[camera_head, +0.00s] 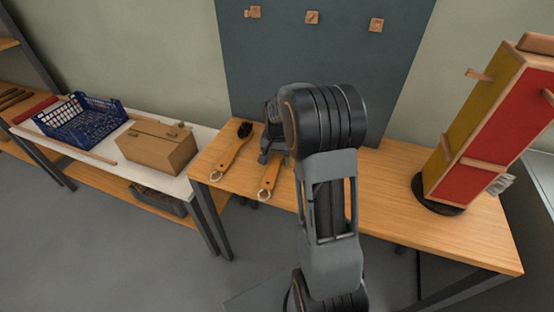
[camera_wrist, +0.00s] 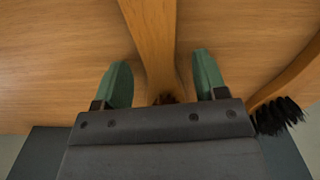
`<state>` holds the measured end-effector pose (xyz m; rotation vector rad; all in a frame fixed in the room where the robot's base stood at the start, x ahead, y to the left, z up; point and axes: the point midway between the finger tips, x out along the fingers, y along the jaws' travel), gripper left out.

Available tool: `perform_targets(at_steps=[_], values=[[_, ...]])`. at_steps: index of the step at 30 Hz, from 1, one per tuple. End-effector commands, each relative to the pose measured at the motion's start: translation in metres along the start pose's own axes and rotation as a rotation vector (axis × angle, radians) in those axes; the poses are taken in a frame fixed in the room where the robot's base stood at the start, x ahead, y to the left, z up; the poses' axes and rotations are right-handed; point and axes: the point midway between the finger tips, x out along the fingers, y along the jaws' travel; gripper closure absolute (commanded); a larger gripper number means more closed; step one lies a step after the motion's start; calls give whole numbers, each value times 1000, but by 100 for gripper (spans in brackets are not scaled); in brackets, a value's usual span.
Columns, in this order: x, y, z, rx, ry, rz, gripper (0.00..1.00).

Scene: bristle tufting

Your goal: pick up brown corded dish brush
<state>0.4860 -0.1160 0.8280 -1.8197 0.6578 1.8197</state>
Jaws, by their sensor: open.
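A wooden brush (camera_head: 269,180) with a ring at its near end lies on the wooden bench, its far end hidden under my arm. In the wrist view its handle (camera_wrist: 152,35) runs between my gripper's green fingers, with a little brown bristle showing near the palm. My gripper (camera_wrist: 161,62) is open, one finger on each side of the handle, with gaps visible on both sides. In the head view my gripper (camera_head: 268,150) is mostly hidden behind my wrist. I cannot tell its exact height over the bench.
A second wooden brush (camera_head: 231,152) with black bristles (camera_wrist: 277,116) lies close beside. A red and yellow stand (camera_head: 480,140) is on the bench's right. A pegboard (camera_head: 300,55) rises behind. A blue crate (camera_head: 85,122) and cardboard box (camera_head: 152,149) sit on the left table.

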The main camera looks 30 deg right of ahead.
Motion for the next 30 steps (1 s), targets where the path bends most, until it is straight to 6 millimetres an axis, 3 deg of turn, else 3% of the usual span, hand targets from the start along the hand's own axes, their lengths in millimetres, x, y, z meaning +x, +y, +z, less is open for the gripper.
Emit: perform_targets(at_steps=[8, 25, 30], values=[[2, 0, 0, 0, 0, 0, 34], [2, 0, 0, 0, 0, 0, 89], [2, 0, 0, 0, 0, 0, 91]])
